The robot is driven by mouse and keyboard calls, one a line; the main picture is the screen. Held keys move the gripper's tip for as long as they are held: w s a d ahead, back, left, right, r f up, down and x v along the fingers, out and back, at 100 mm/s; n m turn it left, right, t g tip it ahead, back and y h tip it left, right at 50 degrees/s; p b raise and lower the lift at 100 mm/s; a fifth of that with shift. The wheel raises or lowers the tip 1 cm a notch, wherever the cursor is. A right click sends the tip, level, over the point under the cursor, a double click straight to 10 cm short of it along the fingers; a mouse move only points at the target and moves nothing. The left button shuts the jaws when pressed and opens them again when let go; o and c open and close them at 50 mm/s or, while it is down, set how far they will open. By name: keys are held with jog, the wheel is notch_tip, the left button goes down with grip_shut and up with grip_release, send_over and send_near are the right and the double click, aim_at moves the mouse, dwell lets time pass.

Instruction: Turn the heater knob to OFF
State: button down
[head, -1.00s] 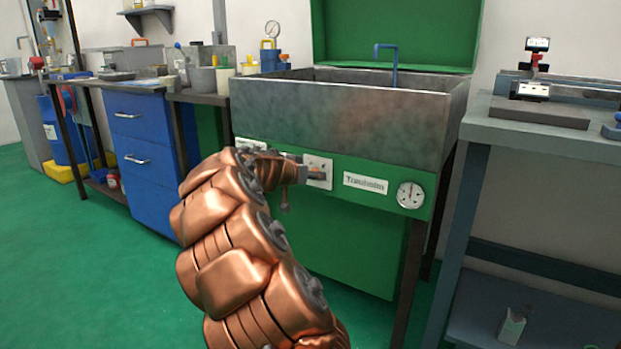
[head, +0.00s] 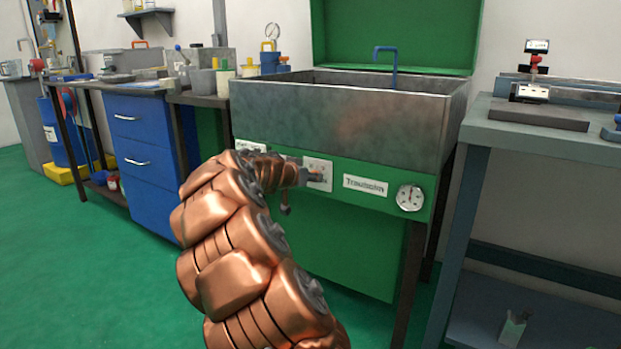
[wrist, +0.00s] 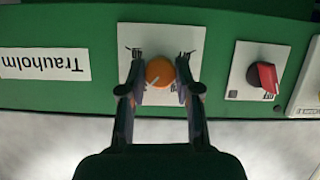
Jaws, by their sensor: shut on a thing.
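An orange round knob (wrist: 159,72) sits on a white plate (wrist: 188,38) on the green front panel, in the wrist view. It carries a pale pointer line toward the lower left. My gripper (wrist: 160,78) is shut on this knob, one finger on each side. The plate's small markings are unreadable and partly hidden by the fingers. In the head view my gripper (head: 312,177) is at the same white plate (head: 317,165), and the knob there is mostly hidden. No readable OFF mark shows.
A red knob (wrist: 264,78) on its own white plate is to the right in the wrist view. A name label (head: 366,187) and a round dial gauge (head: 409,198) lie right of my gripper in the head view. The grey basin (head: 340,115) stands above the panel.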

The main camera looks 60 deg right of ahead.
jog(key=shift+w+g, duration=0.1)
jog(key=shift+g, duration=0.2)
jog(key=shift+f+n+g+h+p, duration=0.35)
jog(key=shift+n+h+p, duration=1.4)
jog(key=shift+n, duration=3.25)
jog(key=shift+f+n+g+h+p, duration=0.1)
jog(key=shift+n+g+h+p, duration=0.7)
jog(key=shift+n+p, duration=2.9)
jog(key=shift+f+n+g+h+p, duration=0.15)
jog(key=shift+n+h+p, duration=1.1)
jog(key=shift+n, duration=5.05)
jog(key=shift+h+b, duration=0.45)
jog(key=shift+h, duration=0.05)
jog(key=c, duration=0.8)
grip_release()
